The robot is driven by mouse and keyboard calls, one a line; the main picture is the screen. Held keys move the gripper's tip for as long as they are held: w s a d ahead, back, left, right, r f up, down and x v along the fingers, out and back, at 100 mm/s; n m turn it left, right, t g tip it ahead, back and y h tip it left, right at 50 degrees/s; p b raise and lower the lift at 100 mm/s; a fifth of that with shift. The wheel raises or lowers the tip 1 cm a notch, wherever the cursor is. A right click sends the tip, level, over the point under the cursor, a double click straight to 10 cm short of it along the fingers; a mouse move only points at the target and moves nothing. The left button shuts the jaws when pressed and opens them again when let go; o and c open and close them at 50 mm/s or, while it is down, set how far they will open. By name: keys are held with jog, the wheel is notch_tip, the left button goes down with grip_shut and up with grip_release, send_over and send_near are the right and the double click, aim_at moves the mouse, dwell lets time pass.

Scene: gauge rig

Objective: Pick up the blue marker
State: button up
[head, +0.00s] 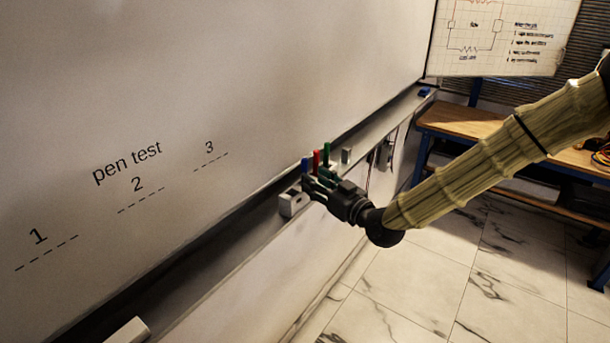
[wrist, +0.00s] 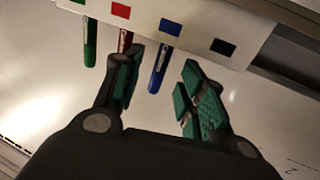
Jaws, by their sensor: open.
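The blue marker (head: 306,165) stands in a white holder (head: 292,204) on the whiteboard's ledge, with its upper end showing above my gripper (head: 318,182) in the head view. In the wrist view the blue marker (wrist: 162,62) lies between the two spread fingers of my gripper (wrist: 161,78), with a visible gap on the right side. The left finger is closer to it and overlaps the red marker (wrist: 124,40). My gripper is open and not closed on anything. In the head view my gripper hides part of the holder.
A green marker (wrist: 90,42) stands beyond the red one. The holder has coloured squares, and no marker shows at its black square (wrist: 223,46). The whiteboard (head: 250,90) rises behind the ledge. A wooden bench (head: 465,122) stands at the right; a white block (head: 128,331) lies on the near ledge.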

aim_at(306, 172)
jog(key=p+x, duration=0.2)
jog(key=x, duration=0.1)
jog(key=p+x, duration=0.1)
jog(key=shift+w+a+r, duration=0.15)
jog(key=shift+a+r, duration=0.05)
jog(key=shift+r, duration=0.15)
jog(key=shift+w+a+f+p, duration=0.15)
jog(key=shift+w+a+p, duration=0.1)
jog(key=shift+w+p, duration=0.05)
jog(key=shift+c, duration=0.2)
jog(key=c, duration=0.9)
